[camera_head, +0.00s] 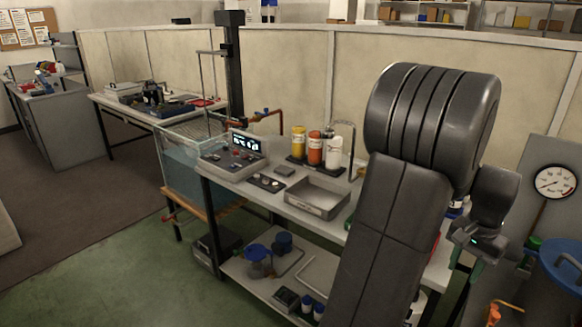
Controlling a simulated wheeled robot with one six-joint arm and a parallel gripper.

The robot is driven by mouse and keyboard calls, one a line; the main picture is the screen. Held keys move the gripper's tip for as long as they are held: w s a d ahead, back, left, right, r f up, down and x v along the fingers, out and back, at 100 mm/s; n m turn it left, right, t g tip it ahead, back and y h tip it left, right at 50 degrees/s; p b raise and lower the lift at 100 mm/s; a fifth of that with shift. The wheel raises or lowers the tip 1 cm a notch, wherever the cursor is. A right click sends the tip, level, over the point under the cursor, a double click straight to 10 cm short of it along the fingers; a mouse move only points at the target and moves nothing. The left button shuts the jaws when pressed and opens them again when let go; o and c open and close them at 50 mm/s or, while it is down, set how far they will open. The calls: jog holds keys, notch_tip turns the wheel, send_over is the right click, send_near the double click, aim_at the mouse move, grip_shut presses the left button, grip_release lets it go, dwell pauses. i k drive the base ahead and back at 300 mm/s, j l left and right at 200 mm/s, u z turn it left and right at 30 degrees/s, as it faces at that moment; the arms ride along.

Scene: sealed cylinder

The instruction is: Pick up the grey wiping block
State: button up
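A small flat grey block (285,171) lies on the workbench (337,226), between the control box and the metal tray; it looks like the wiping block, but it is too small to be sure. My dark arm fills the right middle of the view and hides the bench's right part. My gripper (471,262) hangs at the lower right, below the arm's wrist, far to the right of the grey block. Its fingers are small and partly hidden, so I cannot tell whether they are open.
A control box (233,152) with a lit display and a black tray of small parts (266,182) flank the block. A metal tray (318,197) and several bottles (315,147) stand nearby. A glass water tank (184,165) is left. A blue bin (556,270) and gauge (555,181) are right.

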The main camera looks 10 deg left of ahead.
aim_at(285, 171)
jog(key=i+j+u, duration=0.35)
jog(key=i+u, duration=0.3)
jog(key=i+j+u, duration=0.1)
jog(key=i+u, duration=0.25)
jog(key=i, duration=0.15)
jog(key=i+z, duration=0.15)
jog(key=i, duration=0.4)
jog(key=i+j+z, duration=0.2)
jog(key=i, duration=0.35)
